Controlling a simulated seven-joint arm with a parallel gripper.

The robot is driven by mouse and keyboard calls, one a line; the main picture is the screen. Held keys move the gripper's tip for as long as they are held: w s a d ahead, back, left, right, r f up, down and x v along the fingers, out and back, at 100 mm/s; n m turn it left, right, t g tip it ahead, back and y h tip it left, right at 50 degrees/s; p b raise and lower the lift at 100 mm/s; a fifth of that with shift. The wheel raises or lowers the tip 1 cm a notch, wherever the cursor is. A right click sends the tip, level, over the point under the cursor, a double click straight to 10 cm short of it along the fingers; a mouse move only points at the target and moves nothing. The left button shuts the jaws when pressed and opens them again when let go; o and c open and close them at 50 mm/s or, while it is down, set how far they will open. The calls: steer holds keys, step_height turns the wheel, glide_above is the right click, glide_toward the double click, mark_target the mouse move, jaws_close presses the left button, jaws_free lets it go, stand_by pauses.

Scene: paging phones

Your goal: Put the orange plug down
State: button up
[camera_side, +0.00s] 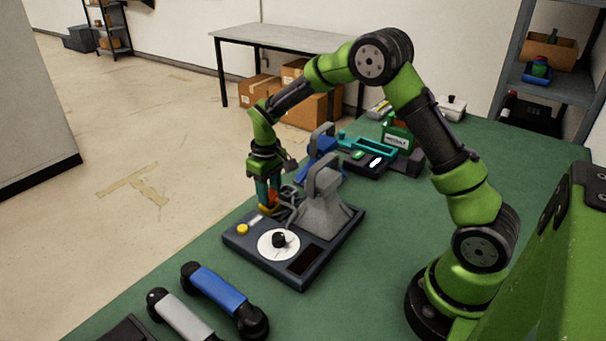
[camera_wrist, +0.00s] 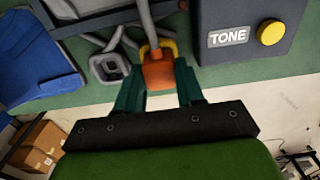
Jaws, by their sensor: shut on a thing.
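The orange plug (camera_wrist: 158,72) is between the two teal fingers of my gripper (camera_wrist: 157,88) in the wrist view, with a grey cord running up from it. A yellow ring-like piece (camera_wrist: 166,48) shows right behind the plug. In the side view my gripper (camera_side: 268,202) points down beside the far left edge of the grey phone base (camera_side: 262,262), and a bit of orange (camera_side: 272,198) shows at its fingertips. My gripper is shut on the plug. Whether the plug touches the yellow piece cannot be told.
The phone base carries a dial (camera_side: 279,242), a yellow button (camera_side: 242,229) and a TONE label (camera_wrist: 228,36). A grey socket-like piece (camera_wrist: 109,68) lies left of the plug. Blue (camera_side: 218,286) and grey (camera_side: 184,320) handsets lie in front. The green table (camera_side: 380,250) has free room at right.

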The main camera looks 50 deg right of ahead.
mark_target(270, 193)
steer(key=shift+f, duration=0.1)
steer(key=shift+f, duration=0.1)
steer(key=o, duration=1)
steer(key=shift+o, duration=0.2)
steer(key=s+a+r+t, duration=0.1)
steer(key=s+r, duration=0.1)
steer(key=r, duration=0.7)
steer(key=s+a+r+t, duration=0.1)
steer(key=s+r, duration=0.2)
steer(key=r, duration=0.6)
steer(key=s+a+r+m+t+y, duration=0.1)
steer(key=s+a+m+t, duration=0.1)
steer(key=s, duration=0.7)
steer(key=s+a+r+m+t+y, duration=0.1)
steer(key=s+a+r+m+t, duration=0.1)
steer(key=s, duration=0.8)
steer(key=shift+a+t, duration=0.15)
steer(key=shift+t, duration=0.45)
